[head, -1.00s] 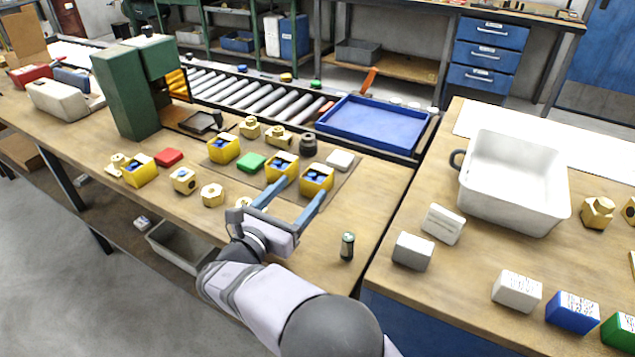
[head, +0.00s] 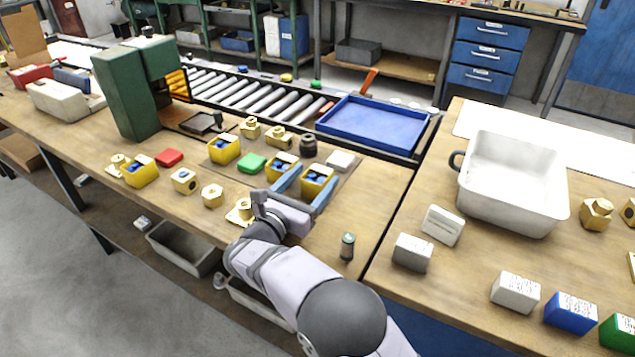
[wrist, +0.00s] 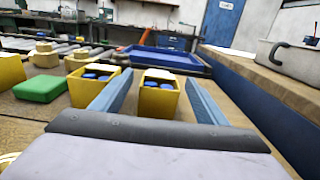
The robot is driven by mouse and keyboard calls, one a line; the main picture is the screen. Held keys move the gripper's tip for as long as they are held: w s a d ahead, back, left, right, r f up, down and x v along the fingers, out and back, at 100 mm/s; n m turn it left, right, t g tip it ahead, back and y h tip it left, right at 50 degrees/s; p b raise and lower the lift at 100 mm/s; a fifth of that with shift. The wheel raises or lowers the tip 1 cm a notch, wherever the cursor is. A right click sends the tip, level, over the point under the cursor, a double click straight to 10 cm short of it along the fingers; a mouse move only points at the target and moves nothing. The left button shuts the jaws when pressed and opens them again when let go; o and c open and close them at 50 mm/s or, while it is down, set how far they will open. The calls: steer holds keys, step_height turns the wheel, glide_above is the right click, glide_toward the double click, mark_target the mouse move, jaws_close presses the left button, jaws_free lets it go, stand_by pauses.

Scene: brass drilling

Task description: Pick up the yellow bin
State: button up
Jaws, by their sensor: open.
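Several small yellow bins holding blue pieces stand on the wooden workbench. One yellow bin (head: 316,186) is directly in front of my gripper (head: 316,175). In the wrist view that bin (wrist: 158,102) shows between the two blue fingers of my gripper (wrist: 159,78), with gaps on both sides. My gripper is open and holds nothing. A second yellow bin (head: 281,174) stands just left of the fingers; it also shows in the wrist view (wrist: 86,88). Other yellow bins stand farther left (head: 224,153) and near the front edge (head: 142,177).
A green block (head: 251,163), a red block (head: 169,158), a white block (head: 340,160) and brass parts (head: 212,195) lie around the bins. A blue tray (head: 372,122) is behind. A dark green cylinder (head: 347,246) stands to the right. A white tub (head: 512,190) is on the right bench.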

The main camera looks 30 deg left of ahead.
steer(key=shift+w, duration=0.35)
steer(key=c, duration=1.2)
steer(key=shift+r, duration=0.15)
step_height(320, 180, up, 31)
steer(key=p, duration=2.1)
steer(key=shift+r+p, duration=0.15)
steer(key=shift+p, duration=0.25)
